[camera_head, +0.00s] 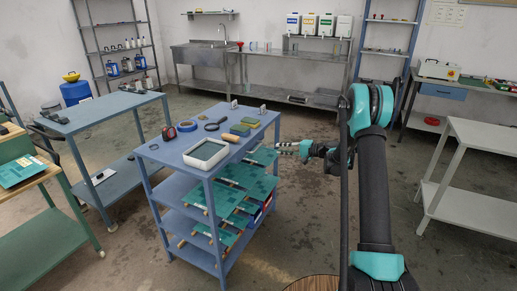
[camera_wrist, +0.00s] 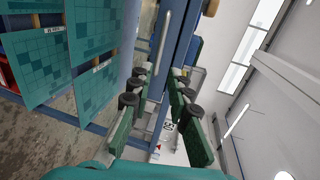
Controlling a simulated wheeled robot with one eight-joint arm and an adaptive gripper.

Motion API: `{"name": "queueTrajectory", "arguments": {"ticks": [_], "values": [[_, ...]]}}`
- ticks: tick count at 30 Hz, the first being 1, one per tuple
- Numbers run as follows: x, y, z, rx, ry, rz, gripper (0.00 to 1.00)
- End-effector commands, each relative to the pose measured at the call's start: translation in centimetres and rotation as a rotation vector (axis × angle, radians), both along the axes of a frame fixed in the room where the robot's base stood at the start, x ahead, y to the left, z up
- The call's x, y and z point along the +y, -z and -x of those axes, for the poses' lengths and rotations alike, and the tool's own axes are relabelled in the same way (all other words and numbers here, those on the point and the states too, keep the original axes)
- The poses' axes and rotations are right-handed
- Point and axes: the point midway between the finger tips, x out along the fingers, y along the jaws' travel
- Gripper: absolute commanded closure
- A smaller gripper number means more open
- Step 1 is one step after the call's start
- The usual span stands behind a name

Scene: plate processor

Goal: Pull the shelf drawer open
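The shelf is a blue cart (camera_head: 155,152) left of the middle in the head view, with a flat top and tiers below. In the wrist view a blue-grey drawer front (camera_wrist: 145,30) carries a long pale bar handle (camera_wrist: 165,40). My gripper (camera_head: 284,148) is at the cart's right side, just below the level of its top. In the wrist view my gripper (camera_wrist: 160,105) shows two green-padded fingers, spread apart with an empty gap. The handle lies beyond the fingertips, roughly in line with the gap. The drawer front is hard to make out in the head view.
Teal patterned plates (camera_head: 246,177) stick out from the cart's lower tiers, close to my gripper; they also show in the wrist view (camera_wrist: 92,30). A white tray (camera_head: 205,153), tape and small items lie on the cart top. Open floor lies right of the cart.

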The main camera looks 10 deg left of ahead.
Motion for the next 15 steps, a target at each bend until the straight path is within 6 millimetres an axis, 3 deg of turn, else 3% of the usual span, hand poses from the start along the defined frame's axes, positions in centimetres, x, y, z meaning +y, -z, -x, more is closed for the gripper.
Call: {"name": "queueTrajectory", "arguments": {"ticks": [15], "values": [[9.4,2.1,-3.3,-0.001,-0.002,0.000,0.82]]}}
